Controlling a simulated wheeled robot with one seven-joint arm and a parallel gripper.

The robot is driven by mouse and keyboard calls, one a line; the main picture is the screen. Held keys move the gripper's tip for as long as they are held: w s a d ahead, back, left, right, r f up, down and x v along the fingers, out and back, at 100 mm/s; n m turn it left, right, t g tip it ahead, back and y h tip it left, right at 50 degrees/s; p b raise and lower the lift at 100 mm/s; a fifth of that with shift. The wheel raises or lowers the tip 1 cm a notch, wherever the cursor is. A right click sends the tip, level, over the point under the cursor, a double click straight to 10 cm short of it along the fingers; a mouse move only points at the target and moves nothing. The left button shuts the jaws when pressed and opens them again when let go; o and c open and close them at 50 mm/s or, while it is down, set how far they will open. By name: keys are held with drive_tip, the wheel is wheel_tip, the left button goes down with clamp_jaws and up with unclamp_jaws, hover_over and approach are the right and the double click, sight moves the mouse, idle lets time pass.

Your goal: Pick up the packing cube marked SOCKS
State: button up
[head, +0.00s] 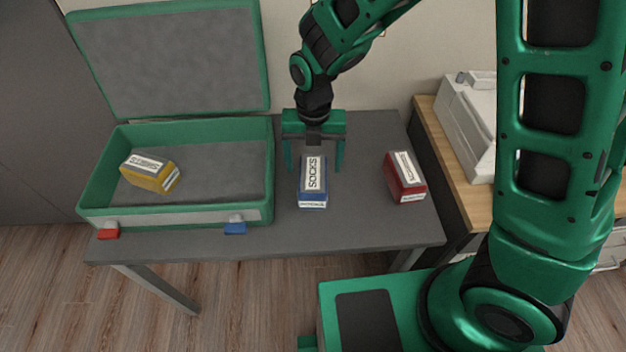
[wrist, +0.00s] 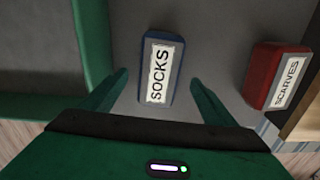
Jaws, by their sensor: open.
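The packing cube marked SOCKS (head: 312,199) is blue with a white label on top. It stands on the grey table right of the open suitcase. It also shows in the wrist view (wrist: 171,97), with its label facing up. My gripper (head: 315,168) is open and empty, above the SOCKS cube and toward its back end. In the wrist view its two fingers (wrist: 160,88) stand apart, one on each side of the cube, with gaps on both sides. I cannot tell how far the fingertips are above the table.
An open green suitcase (head: 178,215) lies on the table's left with a yellow cube (head: 150,175) inside. A red cube marked SCARVES (wrist: 275,75) is right of the blue one, also in the head view (head: 404,178). A wooden desk with a white printer (head: 468,125) stands at right.

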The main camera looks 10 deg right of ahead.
sight(313, 173)
drive_tip(key=shift+a+f, duration=0.1)
drive_tip(key=shift+f, duration=2.2)
drive_tip(key=c, duration=1.3)
